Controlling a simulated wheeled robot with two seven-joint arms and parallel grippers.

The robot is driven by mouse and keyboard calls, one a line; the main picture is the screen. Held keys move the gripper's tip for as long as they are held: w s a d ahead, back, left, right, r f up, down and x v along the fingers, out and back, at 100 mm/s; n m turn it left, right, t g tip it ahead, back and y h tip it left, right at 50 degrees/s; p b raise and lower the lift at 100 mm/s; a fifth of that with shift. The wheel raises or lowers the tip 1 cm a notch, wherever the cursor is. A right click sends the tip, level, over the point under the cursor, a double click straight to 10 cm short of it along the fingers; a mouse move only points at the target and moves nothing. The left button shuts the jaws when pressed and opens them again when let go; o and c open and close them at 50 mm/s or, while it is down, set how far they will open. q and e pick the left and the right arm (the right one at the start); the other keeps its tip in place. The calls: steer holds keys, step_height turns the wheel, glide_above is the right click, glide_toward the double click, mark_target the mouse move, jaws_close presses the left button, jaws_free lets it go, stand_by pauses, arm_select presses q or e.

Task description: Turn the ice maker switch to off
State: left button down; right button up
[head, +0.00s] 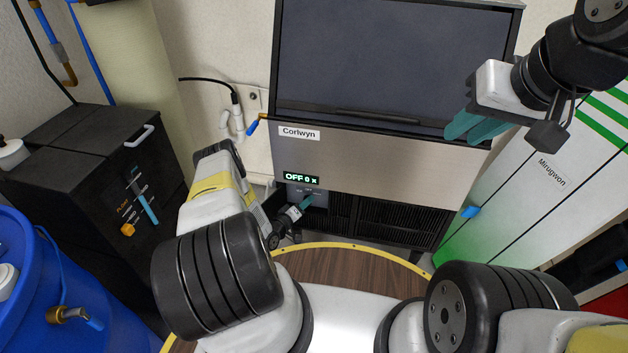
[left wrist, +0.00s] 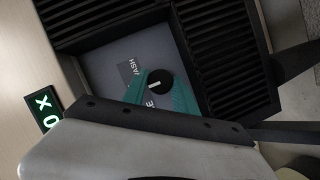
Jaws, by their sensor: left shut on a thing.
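The ice maker (head: 360,160) stands ahead, with a steel front and a "Corlwyn" label. Its lit green display (head: 300,179) reads "OFF 0 x"; part of it shows in the left wrist view (left wrist: 45,108). The switch is a round black knob (left wrist: 160,83) with a white mark, on a grey panel with partly covered labels, one ending in "ASH". My left gripper (head: 308,201) is at this panel, its teal fingers (left wrist: 161,92) on both sides of the knob and shut on it. My right gripper (head: 477,127) is raised before the machine's upper right, apart from the switch; its finger gap is unclear.
Black vent grilles (head: 385,220) lie right of the switch panel. A black cabinet (head: 90,190) and a blue barrel (head: 60,290) stand at the left. A white "Mirugwon" cabinet (head: 545,185) stands at the right. A cable and white hook-like fittings (head: 235,115) are on the wall.

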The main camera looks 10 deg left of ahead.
stand_by(0.4)
arm_select(q)
steer(key=c, duration=1)
jaws_free()
steer(key=shift+o, duration=0.2)
steer(key=v, duration=0.7)
steer(key=shift+s+a, duration=0.15)
steer(key=shift+s, duration=0.2)
steer(key=shift+r, duration=0.1)
